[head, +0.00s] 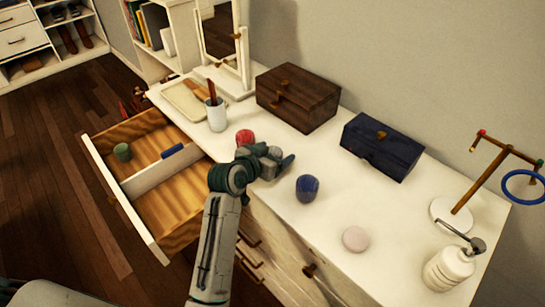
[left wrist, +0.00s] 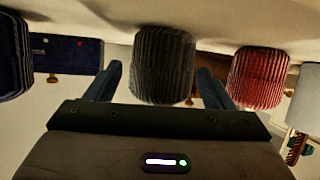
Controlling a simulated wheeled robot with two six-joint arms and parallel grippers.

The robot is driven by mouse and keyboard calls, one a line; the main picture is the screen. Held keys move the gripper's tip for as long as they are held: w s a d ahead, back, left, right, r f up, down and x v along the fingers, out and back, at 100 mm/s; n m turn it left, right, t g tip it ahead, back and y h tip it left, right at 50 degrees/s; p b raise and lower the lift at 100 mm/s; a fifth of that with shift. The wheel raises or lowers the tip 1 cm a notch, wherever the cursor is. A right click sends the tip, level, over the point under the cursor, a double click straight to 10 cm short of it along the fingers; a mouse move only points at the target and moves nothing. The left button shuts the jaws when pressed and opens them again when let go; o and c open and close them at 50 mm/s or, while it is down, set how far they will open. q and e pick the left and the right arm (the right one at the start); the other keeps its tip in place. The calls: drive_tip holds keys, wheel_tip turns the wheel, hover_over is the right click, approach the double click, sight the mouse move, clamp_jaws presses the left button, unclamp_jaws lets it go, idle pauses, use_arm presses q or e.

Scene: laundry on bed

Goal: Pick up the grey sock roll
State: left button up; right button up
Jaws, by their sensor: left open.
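The grey sock roll (left wrist: 163,62) is dark, ribbed and upright in the left wrist view, which shows the scene upside down. It stands on the white dresser top between the two open fingers of my left gripper (left wrist: 160,84). A gap shows on both sides of the roll. In the head view my left gripper (head: 276,161) is low over the dresser top, and it hides most or all of the grey roll there. My right gripper is not in view.
A red roll (head: 245,137) and a dark blue roll (head: 307,188) flank the gripper. A pale pink roll (head: 356,239) is nearer the front. The open drawer (head: 163,213) holds a green roll (head: 122,152) and a blue one (head: 172,150). Boxes (head: 298,96) stand behind.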

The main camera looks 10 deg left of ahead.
use_arm(q)
drive_tip(key=c, duration=1)
drive_tip(key=shift+c, duration=0.2)
drive_tip(key=shift+r, duration=0.15)
